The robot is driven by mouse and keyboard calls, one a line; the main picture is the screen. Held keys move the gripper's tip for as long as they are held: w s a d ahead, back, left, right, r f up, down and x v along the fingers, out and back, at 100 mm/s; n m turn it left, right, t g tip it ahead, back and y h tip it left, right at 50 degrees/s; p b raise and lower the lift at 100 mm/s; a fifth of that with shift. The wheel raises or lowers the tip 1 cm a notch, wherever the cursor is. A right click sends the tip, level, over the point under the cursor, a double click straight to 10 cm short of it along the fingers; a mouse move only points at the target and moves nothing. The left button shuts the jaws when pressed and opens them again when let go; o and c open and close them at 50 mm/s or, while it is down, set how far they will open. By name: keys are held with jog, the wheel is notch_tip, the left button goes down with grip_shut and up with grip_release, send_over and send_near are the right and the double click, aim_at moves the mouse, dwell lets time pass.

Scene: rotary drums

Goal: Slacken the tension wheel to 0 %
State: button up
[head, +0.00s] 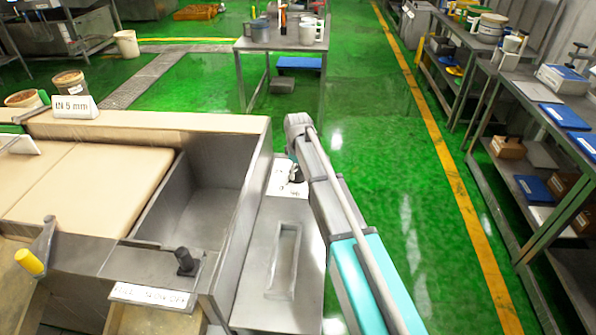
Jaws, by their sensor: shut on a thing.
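My arm reaches from the bottom right to the grey machine housing (275,262). Its end bends down behind the forearm link. A small dark part of my gripper (296,173) shows over a white marked plate (283,186) on the housing's far end. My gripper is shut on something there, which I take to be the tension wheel. The wheel itself is hidden by my arm and gripper. The marks on the plate are too small to read, so the tension setting cannot be told.
A black knob (186,262) and a yellow-gripped lever (30,262) stand on the near machine frame. An open steel trough (205,185) lies left of the housing. A sign (75,106) reads "IN 5 mm". Benches (535,105) line the right. Green floor (400,190) between is clear.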

jog(key=shift+n, duration=0.3)
jog(key=o, duration=0.9)
jog(key=shift+m, duration=0.4)
